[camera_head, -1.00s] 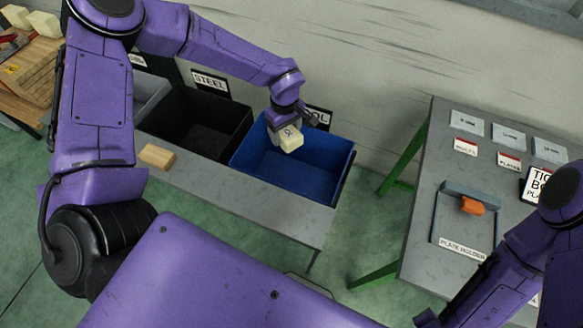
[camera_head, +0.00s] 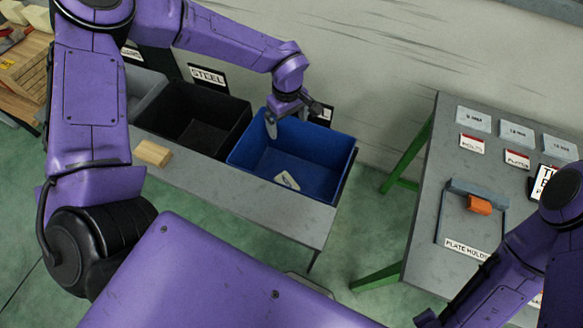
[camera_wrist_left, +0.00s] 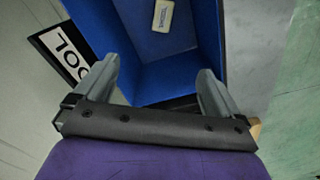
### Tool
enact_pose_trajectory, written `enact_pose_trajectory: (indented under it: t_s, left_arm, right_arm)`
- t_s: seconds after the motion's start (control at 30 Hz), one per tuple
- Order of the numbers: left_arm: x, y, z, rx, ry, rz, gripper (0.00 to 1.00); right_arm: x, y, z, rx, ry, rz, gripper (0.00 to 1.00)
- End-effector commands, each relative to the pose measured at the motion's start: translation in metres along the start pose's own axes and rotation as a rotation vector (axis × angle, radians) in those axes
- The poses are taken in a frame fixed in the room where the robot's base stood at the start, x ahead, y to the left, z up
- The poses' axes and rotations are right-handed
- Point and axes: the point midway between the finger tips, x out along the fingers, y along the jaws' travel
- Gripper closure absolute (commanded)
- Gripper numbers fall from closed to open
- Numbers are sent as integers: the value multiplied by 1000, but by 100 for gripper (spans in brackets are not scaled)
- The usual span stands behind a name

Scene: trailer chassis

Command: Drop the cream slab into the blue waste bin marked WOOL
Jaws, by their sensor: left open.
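The cream slab (camera_head: 287,180) lies on the floor of the blue waste bin (camera_head: 318,147). It also shows in the left wrist view (camera_wrist_left: 163,16), flat on the blue bottom with dark marking on its face. My left gripper (camera_head: 287,124) is above the back left part of the bin, pointing down. In the left wrist view its two fingers (camera_wrist_left: 158,85) are wide apart with nothing between them. The bin's label (camera_wrist_left: 63,60) shows only in part, ending in "OOL"; my gripper hides most of it in the head view.
A black bin (camera_head: 200,122) with a STEEL sign (camera_head: 207,74) stands left of the blue bin. A wooden block (camera_head: 153,153) lies on the grey ledge in front. A grey table (camera_head: 420,215) with an orange piece (camera_head: 480,205) stands at the right, beyond a gap.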

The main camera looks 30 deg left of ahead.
Motion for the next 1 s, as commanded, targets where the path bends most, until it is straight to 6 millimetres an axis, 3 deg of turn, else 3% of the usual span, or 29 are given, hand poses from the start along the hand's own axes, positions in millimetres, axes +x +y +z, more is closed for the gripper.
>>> enact_pose_trajectory:
  t_s: [0.1,0.3,0.9,1.0]
  left_arm:
    - [-29,1,0,-1,1,7,3]
    - [-65,0,1,1,1,4,3]
    - [-73,-1,1,1,0,1,3]
    - [-86,-1,1,1,0,2,3]
  right_arm:
    - [6,0,3,0,0,0,51]
    - [10,-1,4,0,0,0,51]
    - [10,-1,4,0,0,0,51]
    - [-2,0,-1,0,0,0,51]
